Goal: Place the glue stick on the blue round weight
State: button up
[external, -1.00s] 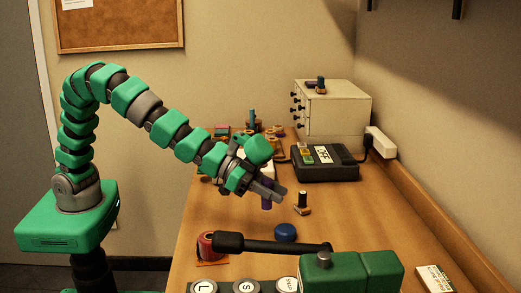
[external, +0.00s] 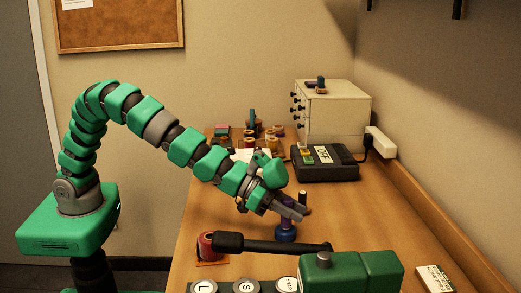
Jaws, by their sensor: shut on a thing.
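My gripper (external: 290,209) is shut on the purple glue stick (external: 287,218) and holds it upright. The glue stick is directly above the blue round weight (external: 286,236) on the table. Its lower end appears to meet the top of the weight, but I cannot tell whether they touch. The fingers hide the upper part of the glue stick.
A small dark-topped stamp (external: 303,198) stands just behind my gripper. A red spool (external: 205,246) sits at the left front. A black device (external: 325,167), white drawers (external: 335,115) and several spools fill the back. The table's right side is mostly clear.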

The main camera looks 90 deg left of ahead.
jog(key=o, duration=1)
jog(key=shift+f, duration=0.1)
jog(key=shift+s+a+r, duration=0.15)
jog(key=shift+s+r, duration=0.2)
jog(key=shift+r, duration=0.05)
jog(key=p+v, duration=0.1)
jog(key=v, duration=1)
jog(key=shift+s+f, duration=0.1)
jog(key=shift+a, duration=0.1)
